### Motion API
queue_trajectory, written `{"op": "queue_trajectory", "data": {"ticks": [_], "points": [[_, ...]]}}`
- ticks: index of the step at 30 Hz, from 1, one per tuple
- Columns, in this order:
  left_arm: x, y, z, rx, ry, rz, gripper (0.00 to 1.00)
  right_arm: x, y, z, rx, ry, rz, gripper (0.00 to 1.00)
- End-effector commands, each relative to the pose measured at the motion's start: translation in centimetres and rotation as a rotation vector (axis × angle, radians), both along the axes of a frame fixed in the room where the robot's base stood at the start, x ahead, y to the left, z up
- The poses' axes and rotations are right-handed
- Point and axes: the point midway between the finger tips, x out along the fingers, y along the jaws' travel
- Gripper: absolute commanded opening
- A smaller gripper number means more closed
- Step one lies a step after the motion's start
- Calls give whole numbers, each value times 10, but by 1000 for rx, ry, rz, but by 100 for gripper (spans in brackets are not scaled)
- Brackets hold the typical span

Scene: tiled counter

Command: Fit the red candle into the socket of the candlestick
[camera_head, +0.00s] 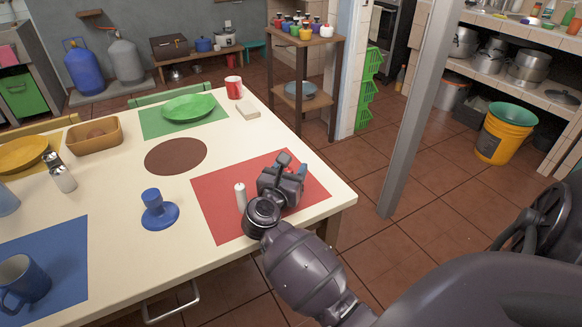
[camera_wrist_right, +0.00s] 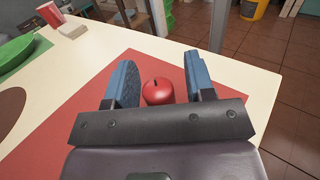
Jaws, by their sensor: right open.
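The blue candlestick (camera_head: 158,210) stands upright on the table, left of the red mat, with a round base and a short socket column. My right gripper (camera_head: 292,167) is over the red mat, well to the right of the candlestick. In the right wrist view my right gripper (camera_wrist_right: 157,62) is open, its two blue-padded fingers apart. A rounded red thing with a dark tip (camera_wrist_right: 158,92), apparently the red candle seen end-on, shows between the fingers. I cannot tell if they touch it. My left gripper is not in view.
A white cylinder (camera_head: 240,195) stands on the red mat (camera_head: 215,215), close left of my right gripper. A brown round mat (camera_head: 176,155), green plate (camera_head: 188,106), red cup (camera_head: 234,88) and blue mug (camera_head: 24,280) are around. The table between candlestick and red mat is clear.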

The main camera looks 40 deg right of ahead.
Motion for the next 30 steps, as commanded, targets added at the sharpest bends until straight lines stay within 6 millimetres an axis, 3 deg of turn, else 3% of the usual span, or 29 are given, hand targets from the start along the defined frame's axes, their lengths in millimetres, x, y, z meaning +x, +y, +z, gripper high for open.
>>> {"op": "queue_trajectory", "data": {"ticks": [5, 21, 30], "points": [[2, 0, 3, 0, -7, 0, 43, -1, 3, 5, 0, -1, 2, 49], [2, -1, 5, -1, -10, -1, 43, -41, 87, 3, 3, 1, 1, 49], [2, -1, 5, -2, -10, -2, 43, -51, 108, 3, 0, 0, -1, 49]]}}
